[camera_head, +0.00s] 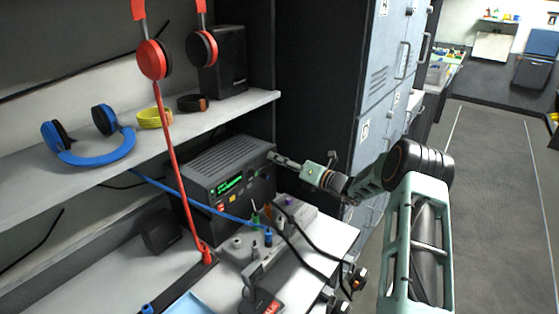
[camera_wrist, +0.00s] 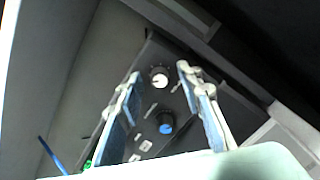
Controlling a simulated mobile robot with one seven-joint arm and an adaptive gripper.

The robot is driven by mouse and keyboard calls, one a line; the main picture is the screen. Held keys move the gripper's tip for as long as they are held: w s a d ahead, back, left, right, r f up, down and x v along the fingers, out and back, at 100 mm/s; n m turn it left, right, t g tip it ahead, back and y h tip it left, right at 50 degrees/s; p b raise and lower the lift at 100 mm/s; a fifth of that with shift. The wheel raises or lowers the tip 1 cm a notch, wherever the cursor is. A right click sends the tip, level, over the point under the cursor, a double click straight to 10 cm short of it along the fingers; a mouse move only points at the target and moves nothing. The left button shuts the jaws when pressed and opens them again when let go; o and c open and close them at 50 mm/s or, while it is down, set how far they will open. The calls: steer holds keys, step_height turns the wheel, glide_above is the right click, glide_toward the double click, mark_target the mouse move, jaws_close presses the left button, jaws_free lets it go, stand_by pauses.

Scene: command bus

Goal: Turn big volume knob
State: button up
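The dark radio box (camera_head: 228,170) stands on the worktop under the shelf, with a green-lit display on its front. In the wrist view its front panel (camera_wrist: 150,103) shows a blue-faced round knob (camera_wrist: 166,123) with a dark rim and a white-faced knob (camera_wrist: 159,79). No label is readable, so I cannot tell which is the volume knob. My gripper (camera_head: 273,157) is at the radio's upper right front. In the wrist view my gripper (camera_wrist: 158,73) is open, its fingers apart on either side of the knobs. Contact with either knob is not evident.
The shelf (camera_head: 130,155) above holds blue headphones (camera_head: 90,140) and a black speaker (camera_head: 223,62). Red headphones (camera_head: 153,60) hang at the left, their cord crossing before the radio. A device with cables (camera_head: 262,250) lies below. Lockers (camera_head: 380,90) stand behind my arm.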

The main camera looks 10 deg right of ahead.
jaws_close()
steer(key=shift+f+n+b, duration=0.1)
steer(key=shift+n+b, duration=0.2)
steer(key=shift+b, duration=0.2)
steer(key=n+b, duration=1.9)
steer(key=b, duration=0.4)
steer(key=shift+w+d+y+b, duration=0.1)
steer(key=shift+y+b, duration=0.25)
steer(key=shift+y, duration=0.05)
steer(key=shift+n, duration=0.4)
